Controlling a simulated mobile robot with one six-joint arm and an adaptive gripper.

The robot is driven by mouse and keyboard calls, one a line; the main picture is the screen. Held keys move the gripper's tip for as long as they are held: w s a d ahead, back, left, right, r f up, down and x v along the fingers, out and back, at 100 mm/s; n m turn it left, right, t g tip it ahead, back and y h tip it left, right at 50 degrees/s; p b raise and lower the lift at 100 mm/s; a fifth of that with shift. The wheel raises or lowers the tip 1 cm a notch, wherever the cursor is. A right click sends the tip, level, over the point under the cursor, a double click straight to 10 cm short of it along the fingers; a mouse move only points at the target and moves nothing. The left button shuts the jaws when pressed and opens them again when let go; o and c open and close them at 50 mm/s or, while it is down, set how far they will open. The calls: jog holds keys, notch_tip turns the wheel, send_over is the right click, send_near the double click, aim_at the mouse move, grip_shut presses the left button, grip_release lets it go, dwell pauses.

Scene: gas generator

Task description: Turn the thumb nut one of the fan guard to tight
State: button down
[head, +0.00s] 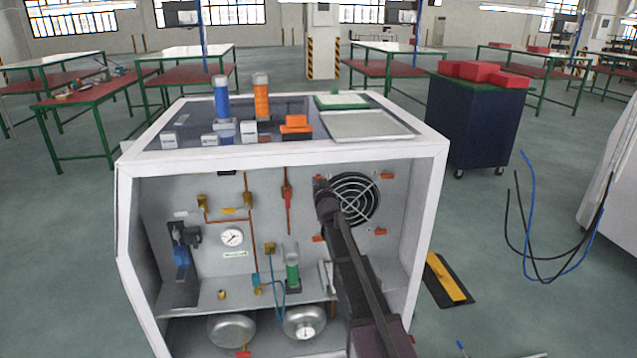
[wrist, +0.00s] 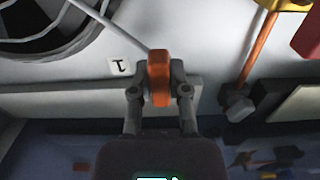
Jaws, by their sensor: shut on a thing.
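The fan guard (head: 357,199) is a round wire grille over a dark fan on the back panel of the white cabinet. Part of it shows at the upper left of the wrist view (wrist: 70,40). Thumb nut one (wrist: 158,68) is orange and stands beside a small label marked 1 (wrist: 120,66). My gripper (wrist: 159,92) has one finger on each side of this nut and is shut on it. In the head view my gripper (head: 321,186) is at the guard's upper left, and my arm hides the nut there.
Other orange thumb nuts sit at the guard's upper right (head: 387,175), lower right (head: 380,231) and lower left (head: 319,239). A red-handled copper pipe (head: 288,195) runs just left of my gripper. The cabinet's top frame (head: 290,160) is close above.

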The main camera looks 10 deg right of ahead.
dwell(0.3)
jog(key=c, duration=0.6)
grip_release()
jog(key=shift+s, duration=0.1)
jog(key=s, duration=1.1)
jog(key=shift+s, duration=0.4)
